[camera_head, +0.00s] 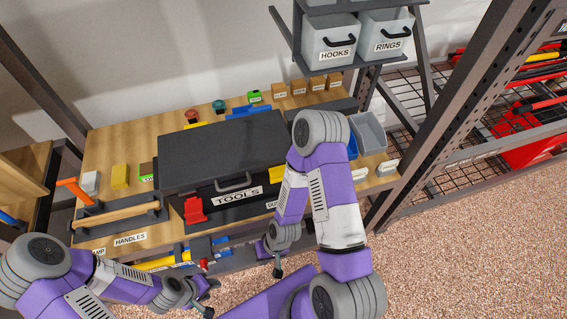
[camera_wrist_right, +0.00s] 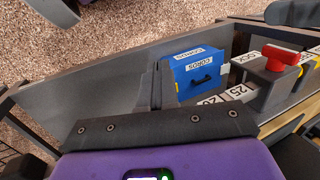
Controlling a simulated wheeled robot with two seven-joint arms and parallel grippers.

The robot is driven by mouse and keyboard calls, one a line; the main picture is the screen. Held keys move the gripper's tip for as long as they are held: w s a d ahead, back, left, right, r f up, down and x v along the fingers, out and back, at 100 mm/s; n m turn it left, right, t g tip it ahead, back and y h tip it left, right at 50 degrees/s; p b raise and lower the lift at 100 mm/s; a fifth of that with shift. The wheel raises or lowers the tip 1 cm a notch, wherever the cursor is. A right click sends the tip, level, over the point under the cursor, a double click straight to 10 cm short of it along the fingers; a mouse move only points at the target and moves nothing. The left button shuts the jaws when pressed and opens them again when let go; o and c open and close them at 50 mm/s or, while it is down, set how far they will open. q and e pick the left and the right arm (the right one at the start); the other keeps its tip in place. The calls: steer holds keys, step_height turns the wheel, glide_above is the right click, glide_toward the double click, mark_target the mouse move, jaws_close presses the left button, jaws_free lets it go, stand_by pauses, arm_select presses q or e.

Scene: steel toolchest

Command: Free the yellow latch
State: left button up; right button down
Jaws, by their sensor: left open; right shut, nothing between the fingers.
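The black toolchest (camera_head: 222,150) labelled TOOLS stands on the wooden bench with its lid down. A red latch (camera_head: 194,210) is on the left of its front. The yellow latch (camera_head: 262,174) is on the right of the front, partly hidden by my right arm. My right gripper (camera_head: 278,271) is shut and empty, low in front of the bench and below the chest. Its closed fingers also show in the right wrist view (camera_wrist_right: 163,82), where the yellow latch is not seen. My left gripper (camera_head: 211,297) is open and empty, low in front of the bench.
In the right wrist view a blue CORDS box (camera_wrist_right: 201,72) and a red-knobbed fixture (camera_wrist_right: 288,58) lie beyond the fingers. A handles rack (camera_head: 118,214) is left of the chest. Grey bins (camera_head: 330,42) hang above right. A metal post (camera_head: 450,120) stands at right.

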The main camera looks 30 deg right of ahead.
step_height(320, 180, up, 14)
steer(key=p, duration=1.3)
step_height(320, 180, up, 28)
steer(key=f+n+h+p, duration=0.1)
steer(key=n+p, duration=0.9)
steer(key=n, duration=0.8)
glide_above(280, 178)
steer(key=d, duration=0.4)
steer(key=shift+s+a+r, duration=0.15)
steer(key=shift+s+r, duration=0.1)
steer(key=shift+s, duration=0.15)
steer(key=x, duration=0.4)
steer(key=b+x, duration=0.1)
steer(key=x, duration=0.4)
steer(key=d+x, duration=0.1)
steer(key=x, duration=0.4)
steer(key=shift+f+b, duration=0.15)
steer(key=shift+b, duration=0.25)
